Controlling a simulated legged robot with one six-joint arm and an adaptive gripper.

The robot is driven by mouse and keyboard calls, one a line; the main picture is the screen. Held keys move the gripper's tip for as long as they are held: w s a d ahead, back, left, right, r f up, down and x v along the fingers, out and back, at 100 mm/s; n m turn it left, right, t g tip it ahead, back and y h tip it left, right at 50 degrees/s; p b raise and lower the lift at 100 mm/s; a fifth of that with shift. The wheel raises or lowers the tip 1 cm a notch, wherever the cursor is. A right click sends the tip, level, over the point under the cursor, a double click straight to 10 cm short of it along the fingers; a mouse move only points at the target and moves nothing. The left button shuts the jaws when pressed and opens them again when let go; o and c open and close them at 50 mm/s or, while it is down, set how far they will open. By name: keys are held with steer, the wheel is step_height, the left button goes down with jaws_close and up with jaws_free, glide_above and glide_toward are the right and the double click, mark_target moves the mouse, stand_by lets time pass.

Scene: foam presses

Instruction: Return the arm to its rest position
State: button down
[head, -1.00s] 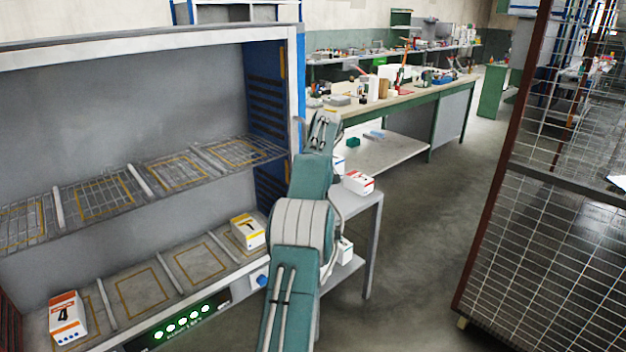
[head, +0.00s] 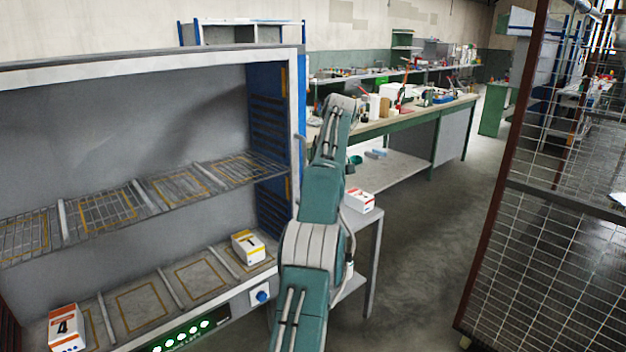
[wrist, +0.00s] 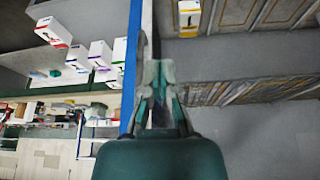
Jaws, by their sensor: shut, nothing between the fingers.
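My arm stands out in front of me in the head view, bent upward at the right end of the shelf rack. My gripper (wrist: 158,75) shows in the wrist view with its fingers together and nothing between them. It appears close in front of the rack's blue side post (wrist: 132,60), and I cannot tell the exact gap. In the head view the fingers cannot be made out beyond the arm's upper end.
The grey rack (head: 150,57) holds a yellow-marked box (head: 248,247) and an orange-marked box (head: 66,328) on its lower shelf. A red-marked box (head: 359,200) sits on a side table (head: 374,240). A mesh cage (head: 540,240) stands right. Floor between is clear.

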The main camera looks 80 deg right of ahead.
steer(key=w+a+r+n, duration=0.1)
steer(key=w+a+r, duration=0.3)
steer(key=w, duration=0.5)
steer(key=w+a+r+n, duration=0.1)
steer(key=w+a+r, duration=0.1)
steer(key=w+a, duration=0.6)
steer(key=w+a+r+n+y, duration=0.1)
steer(key=w+a, duration=0.6)
steer(key=a, duration=0.3)
steer(key=w+a+r+n, duration=0.1)
steer(key=w+a, duration=0.7)
steer(key=a, duration=0.2)
steer(key=s+a+f+n+t+y, duration=0.1)
steer(key=a+f, duration=0.1)
steer(key=a, duration=0.9)
steer(key=s+a+f+n+t, duration=0.1)
steer(key=a+f, duration=0.1)
steer(key=a, duration=1)
steer(key=s+a+f+n+y, duration=0.1)
steer(key=s+a+f+n, duration=0.2)
steer(key=s+a+f, duration=0.7)
steer(key=a+f, duration=0.1)
steer(key=a, duration=0.2)
steer(key=shift+s, duration=0.4)
